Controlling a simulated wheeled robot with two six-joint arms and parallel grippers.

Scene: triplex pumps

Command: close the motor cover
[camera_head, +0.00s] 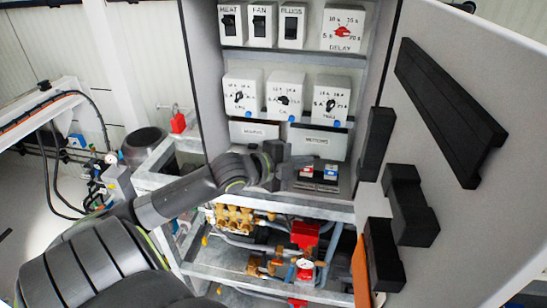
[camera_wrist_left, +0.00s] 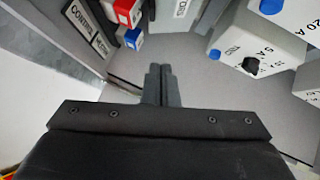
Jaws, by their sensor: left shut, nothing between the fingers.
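The motor cover seems to be the grey panel with a label like MOTORS (camera_head: 318,140) inside the cabinet, above red (camera_head: 306,171) and blue (camera_head: 330,173) switch blocks. It looks raised, but I cannot tell its exact angle. My left gripper (camera_head: 298,161) is shut and empty just below it, left of the blocks; I cannot tell if it touches the panel. In the left wrist view its fingers (camera_wrist_left: 160,85) are pressed together, with the red block (camera_wrist_left: 127,12) and blue block (camera_wrist_left: 133,39) beyond them. My right gripper is not in view.
The large cabinet door (camera_head: 458,185) stands open at the right, with black blocks on its inside. Above the panel are rows of dial boxes (camera_head: 285,95). Below is a metal frame (camera_head: 225,262) with pipes and valves. A red padlock (camera_head: 178,123) is at the left.

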